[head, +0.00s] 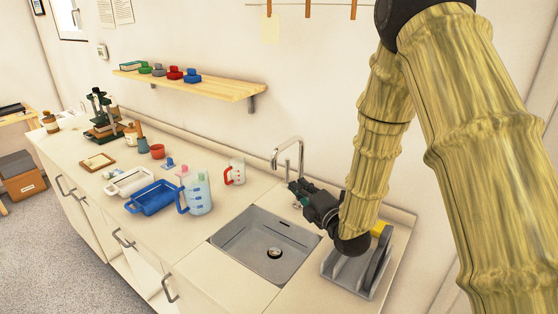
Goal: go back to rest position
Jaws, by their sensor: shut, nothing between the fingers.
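My gripper (297,187) is dark and shut with nothing in it. It is above the counter at the back right corner of the sink (250,240), close to the faucet (289,152). My arm comes down from the upper right and hides part of the counter and wall. Below my wrist stands a grey rack (340,273) with a dark disc-like item (378,257) in it. A small yellow item (379,229) shows behind the wrist.
Left of the sink are a measuring jug (199,193), a smaller red-handled jug (235,173), a blue tray (136,207) and a white tray (117,186). A wooden shelf (215,86) holds coloured items. The counter front left of the sink is clear.

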